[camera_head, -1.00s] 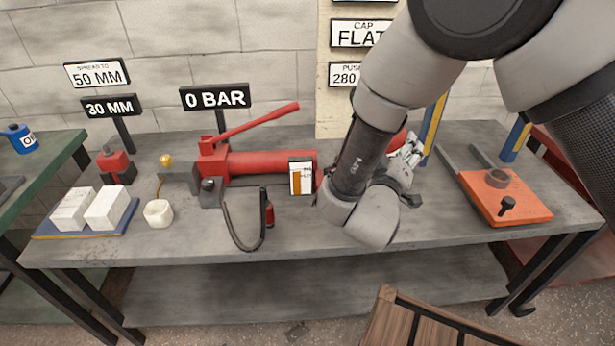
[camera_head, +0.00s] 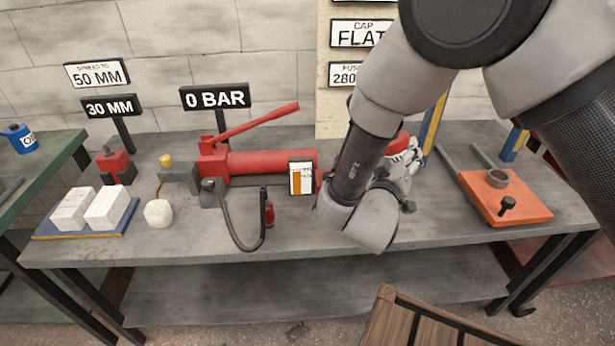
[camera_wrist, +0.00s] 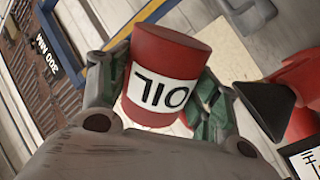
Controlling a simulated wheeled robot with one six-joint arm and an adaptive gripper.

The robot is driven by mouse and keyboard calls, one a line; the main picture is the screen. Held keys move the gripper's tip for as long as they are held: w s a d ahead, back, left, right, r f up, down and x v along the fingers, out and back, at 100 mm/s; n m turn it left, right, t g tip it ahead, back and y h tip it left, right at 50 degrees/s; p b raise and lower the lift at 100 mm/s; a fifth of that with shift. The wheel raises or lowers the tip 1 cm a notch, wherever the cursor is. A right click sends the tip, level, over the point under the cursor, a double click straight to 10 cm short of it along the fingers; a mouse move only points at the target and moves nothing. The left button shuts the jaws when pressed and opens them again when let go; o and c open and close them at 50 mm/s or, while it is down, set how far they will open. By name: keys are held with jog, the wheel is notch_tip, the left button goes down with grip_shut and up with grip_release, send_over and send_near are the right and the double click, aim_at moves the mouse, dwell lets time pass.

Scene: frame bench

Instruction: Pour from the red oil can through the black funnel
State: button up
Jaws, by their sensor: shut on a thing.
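The red oil can (camera_wrist: 165,75) has a white label with black letters. In the wrist view it sits between both fingers of my gripper (camera_wrist: 158,105), which is shut on it. In the head view only a bit of the can's red top (camera_head: 398,141) shows beyond my gripper (camera_head: 400,160), above the right half of the bench; my arm partly covers it. A black funnel (camera_wrist: 262,102) shows in the wrist view as a dark cone beside a red part, to the right of the can and apart from it. I cannot make out the funnel in the head view.
A red hand pump (camera_head: 265,163) with a raised handle lies left of my arm on the grey bench (camera_head: 330,226). A gauge card (camera_head: 301,177) stands at its right end. An orange plate (camera_head: 518,203) lies at right, a white lump (camera_head: 158,213) and white blocks (camera_head: 108,206) at left.

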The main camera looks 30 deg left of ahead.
jog(key=shift+a+m, duration=0.15)
jog(key=shift+m, duration=0.55)
jog(key=shift+a+f+m, duration=0.1)
jog(key=shift+a+m, duration=0.15)
jog(key=shift+m, duration=0.45)
jog(key=shift+a+f+m, duration=0.1)
jog(key=shift+a+m, duration=0.1)
jog(key=shift+m, duration=0.5)
jog(key=shift+a+f+m, duration=0.35)
jog(key=shift+f+m, duration=0.1)
jog(key=shift+m, duration=0.25)
jog(key=shift+a+f+m, duration=0.4)
jog(key=shift+f+m, duration=0.15)
jog(key=shift+m, duration=0.15)
